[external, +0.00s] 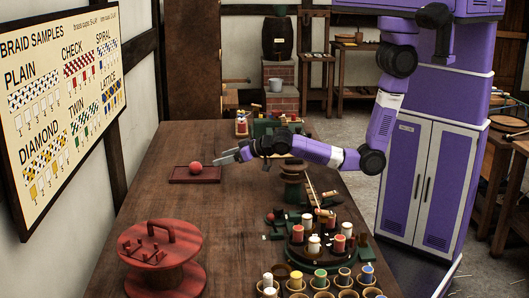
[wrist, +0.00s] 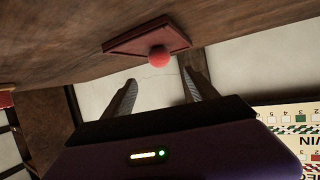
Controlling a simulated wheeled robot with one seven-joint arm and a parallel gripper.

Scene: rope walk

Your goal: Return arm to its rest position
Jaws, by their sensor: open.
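My arm reaches left from my purple body over the long wooden table (external: 165,155) in the external view. My gripper (external: 222,157) is at its end, above the table, fingers pointing left. In the wrist view its two fingers (wrist: 155,95) stand apart with nothing between them, so it is open and empty. A red ball (external: 196,168) sits on a small dark red tray (external: 180,180) just left of the fingertips. In the wrist view the ball (wrist: 159,56) and the tray (wrist: 128,45) lie beyond the fingertips. The fingers look apart from the ball.
A large red spool (external: 160,258) stands at the table's front left. A round stand with bobbins (external: 313,244) and several cups of coloured bobbins (external: 320,279) fill the front right. A green spool (external: 292,172) stands under my forearm. The table's middle left is clear. A sample board (external: 60,90) hangs left.

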